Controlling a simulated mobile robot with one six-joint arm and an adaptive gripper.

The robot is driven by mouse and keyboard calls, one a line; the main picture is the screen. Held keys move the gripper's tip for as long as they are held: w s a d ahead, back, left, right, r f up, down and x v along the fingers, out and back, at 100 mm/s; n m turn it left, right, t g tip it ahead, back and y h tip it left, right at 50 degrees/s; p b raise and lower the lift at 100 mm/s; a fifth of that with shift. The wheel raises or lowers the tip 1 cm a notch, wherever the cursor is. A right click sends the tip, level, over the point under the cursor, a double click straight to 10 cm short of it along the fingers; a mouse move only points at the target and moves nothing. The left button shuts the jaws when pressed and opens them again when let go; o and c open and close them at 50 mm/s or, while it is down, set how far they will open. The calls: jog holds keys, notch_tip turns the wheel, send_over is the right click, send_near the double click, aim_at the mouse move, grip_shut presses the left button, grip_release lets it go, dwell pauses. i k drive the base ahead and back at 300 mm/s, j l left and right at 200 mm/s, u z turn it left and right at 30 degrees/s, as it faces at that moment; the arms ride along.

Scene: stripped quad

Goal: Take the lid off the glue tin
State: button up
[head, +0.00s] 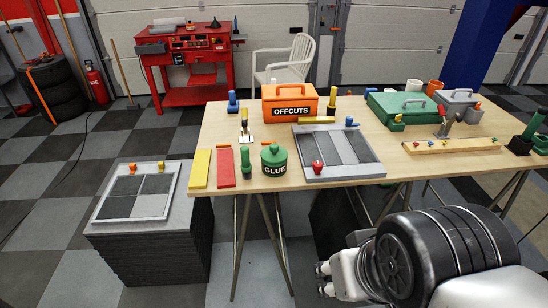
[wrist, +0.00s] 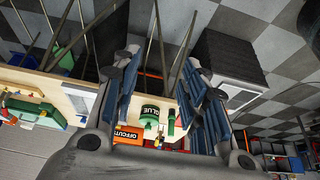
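The glue tin (head: 275,169) is a dark green pot with a black GLUE label, standing upright near the front edge of the wooden table. Its green lid (head: 273,153) with a round knob sits on top. In the upside-down wrist view the tin (wrist: 152,111) shows beyond and between the fingers, some distance away. My gripper (wrist: 160,68) is open and empty, its two fingers wide apart. In the head view my arm is at the lower right, in front of and below the table edge, apart from the tin.
A grey framed panel (head: 375,172) with a red knob (head: 318,167) lies right. The orange OFFCUTS box (head: 290,104) is behind. A dark stack (head: 150,250) stands left of the table.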

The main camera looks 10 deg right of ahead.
aim_at(273, 154)
jog(key=i+j+z, duration=0.1)
jog(key=i+j, duration=0.95)
